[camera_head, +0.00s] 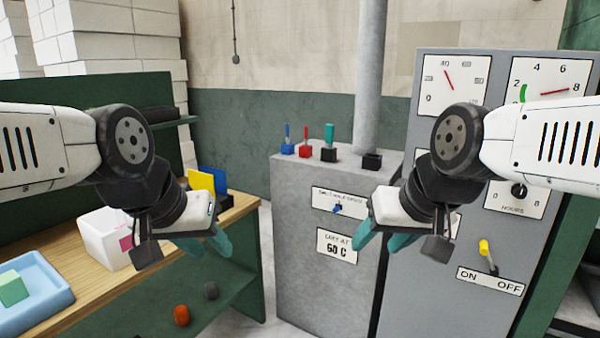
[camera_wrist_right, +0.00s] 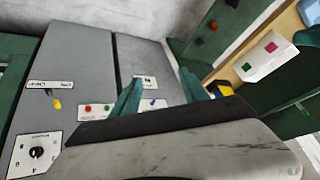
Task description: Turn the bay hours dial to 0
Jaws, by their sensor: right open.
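The hours dial (camera_head: 518,190) is a black knob on a white plate low on the right cabinet, with 0 at its lower left, 8 at its lower right and HOURS beneath. My right arm hides part of its surroundings; I cannot tell where its pointer stands. In the right wrist view a black dial on a white plate (camera_wrist_right: 37,153) shows at the lower left. My right gripper (camera_head: 378,240) is open and empty, left of the dial and apart from it; its teal fingers also show in the wrist view (camera_wrist_right: 160,90). My left gripper (camera_head: 209,242) is open and empty above the bench's front edge.
A yellow-handled ON/OFF lever (camera_head: 485,250) sits below the dial. Gauges (camera_head: 455,85) are above. A grey cabinet (camera_head: 300,235) with coloured levers and a pipe stands left. The bench (camera_head: 90,258) holds a white box (camera_head: 103,238) and a blue tray (camera_head: 45,312).

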